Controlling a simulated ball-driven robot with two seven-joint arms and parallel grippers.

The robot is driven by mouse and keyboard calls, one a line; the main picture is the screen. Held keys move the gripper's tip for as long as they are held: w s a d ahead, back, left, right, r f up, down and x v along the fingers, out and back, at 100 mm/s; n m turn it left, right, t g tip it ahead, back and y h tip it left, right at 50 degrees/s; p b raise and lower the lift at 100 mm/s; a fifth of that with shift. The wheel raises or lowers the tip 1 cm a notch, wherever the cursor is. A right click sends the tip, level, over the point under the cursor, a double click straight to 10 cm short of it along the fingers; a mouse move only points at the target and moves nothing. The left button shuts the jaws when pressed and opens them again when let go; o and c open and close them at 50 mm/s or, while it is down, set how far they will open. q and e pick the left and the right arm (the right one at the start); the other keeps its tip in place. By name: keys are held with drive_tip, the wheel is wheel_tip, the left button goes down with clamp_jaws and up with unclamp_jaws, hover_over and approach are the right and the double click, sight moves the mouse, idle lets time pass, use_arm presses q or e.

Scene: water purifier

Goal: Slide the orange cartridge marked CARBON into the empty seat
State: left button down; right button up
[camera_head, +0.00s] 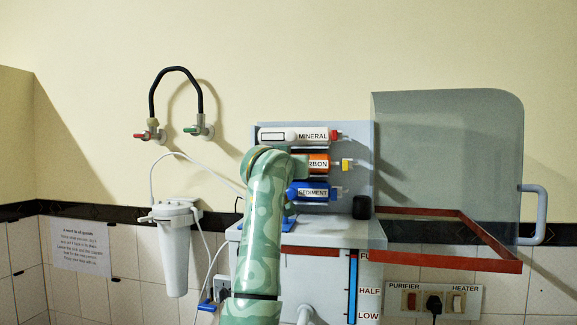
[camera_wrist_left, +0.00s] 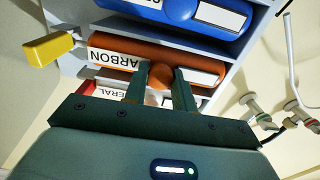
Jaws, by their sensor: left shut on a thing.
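The orange cartridge marked CARBON (camera_head: 317,162) is in the middle row of the purifier's panel, between the white MINERAL cartridge (camera_head: 312,137) above and the blue SEDIMENT cartridge (camera_head: 314,192) below. The orange cartridge also shows in the left wrist view (camera_wrist_left: 112,53), with a yellow fitting (camera_wrist_left: 48,49) beyond its left end. My left gripper (camera_wrist_left: 160,88) is shut on the round orange knob on the cartridge's side. My left arm hides its left part in the head view. How deep it sits in the middle seat cannot be told. My right gripper is not in view.
A clear cover with a red rim (camera_head: 470,229) and grey handle (camera_head: 539,215) stands open at the right. A small black object (camera_head: 362,206) is on the purifier's top. A white filter housing (camera_head: 174,247) and two wall taps (camera_head: 199,127) are at the left.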

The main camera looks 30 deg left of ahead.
use_arm(q)
drive_tip(key=shift+w+a, duration=0.2)
drive_tip(key=shift+w, duration=0.3)
drive_tip(key=c, duration=1.1)
unclamp_jaws()
drive_tip(key=shift+o, duration=0.2)
drive_tip(key=shift+s+d+f, duration=0.1)
drive_tip(key=shift+s+d, duration=0.05)
drive_tip(key=shift+s, duration=0.1)
drive_tip(key=b+v, duration=0.8)
drive_tip(key=v, duration=0.7)
drive_tip(key=shift+s, duration=0.4)
